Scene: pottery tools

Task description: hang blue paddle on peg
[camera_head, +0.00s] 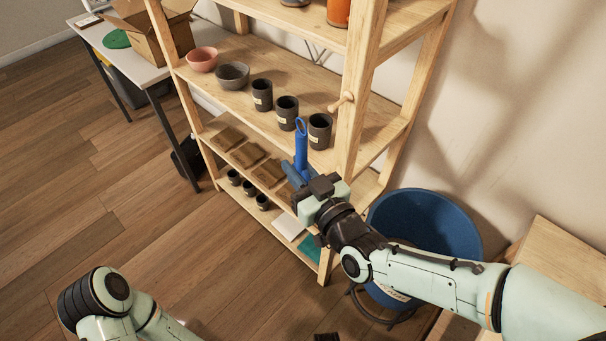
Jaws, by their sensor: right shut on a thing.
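The blue paddle (301,150) is upright in my right gripper (302,178), its handle with a loop at the top end pointing up. My right gripper is shut on it, in front of the wooden shelf. The wooden peg (343,102) sticks out from the shelf's front post (358,80), above and to the right of the paddle's loop. The loop is apart from the peg. The paddle's lower part is partly hidden by the gripper. Of my left arm only a part shows at the bottom left; its gripper is not in view.
The shelf holds a pink bowl (202,60), a grey bowl (232,75) and dark cups (287,111) close behind the paddle. A blue bin (430,220) stands behind my right arm. A table with a cardboard box (150,30) is at the upper left. Open floor lies left of the shelf.

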